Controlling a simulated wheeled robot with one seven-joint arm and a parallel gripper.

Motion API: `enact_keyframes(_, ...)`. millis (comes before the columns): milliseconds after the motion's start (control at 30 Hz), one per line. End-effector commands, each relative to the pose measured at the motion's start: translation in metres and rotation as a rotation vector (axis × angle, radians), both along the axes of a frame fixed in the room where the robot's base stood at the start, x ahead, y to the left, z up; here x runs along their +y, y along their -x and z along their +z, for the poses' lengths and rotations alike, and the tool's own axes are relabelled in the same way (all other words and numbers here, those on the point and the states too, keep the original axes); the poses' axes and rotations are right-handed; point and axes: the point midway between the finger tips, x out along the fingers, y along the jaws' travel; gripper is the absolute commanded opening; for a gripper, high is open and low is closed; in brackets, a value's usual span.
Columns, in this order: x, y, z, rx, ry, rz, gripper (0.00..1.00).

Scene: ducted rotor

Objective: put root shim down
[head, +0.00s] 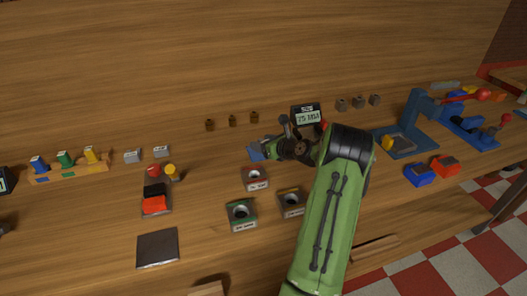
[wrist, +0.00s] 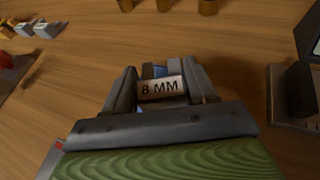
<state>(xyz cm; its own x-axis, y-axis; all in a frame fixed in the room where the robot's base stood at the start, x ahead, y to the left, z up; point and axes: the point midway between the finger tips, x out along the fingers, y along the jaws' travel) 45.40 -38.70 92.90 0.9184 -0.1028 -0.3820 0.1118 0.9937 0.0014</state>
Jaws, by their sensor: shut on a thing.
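My gripper (head: 275,148) is above the wooden bench, left of a small display box. In the wrist view my gripper (wrist: 160,80) is shut on a pale block marked "8 MM" (wrist: 163,90), which I take to be the root shim. The block lies across between the two fingers. Blue shows behind and below it; in the head view a blue piece (head: 255,152) shows at the gripper's tip. Whether the blue is part of the held piece or a separate thing under it, I cannot tell. The gap to the bench is hidden.
The display box (head: 306,115) stands just right of my gripper. Several brown pegs (head: 232,121) stand behind.

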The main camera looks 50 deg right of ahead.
Motion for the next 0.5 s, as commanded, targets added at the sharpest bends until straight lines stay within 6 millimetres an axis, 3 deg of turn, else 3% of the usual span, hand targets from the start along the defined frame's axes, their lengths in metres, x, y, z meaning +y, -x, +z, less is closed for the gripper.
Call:
enact_keyframes(100,0.001,0.000,-0.023,0.002,-0.003,0.001,0.27)
enact_keyframes(433,0.000,0.000,-0.025,0.000,0.000,0.001,0.27)
enact_keyframes(467,0.000,0.000,-0.024,0.000,0.001,0.001,0.61)
enact_keyframes(500,0.000,0.000,-0.024,0.000,0.001,0.001,0.68)
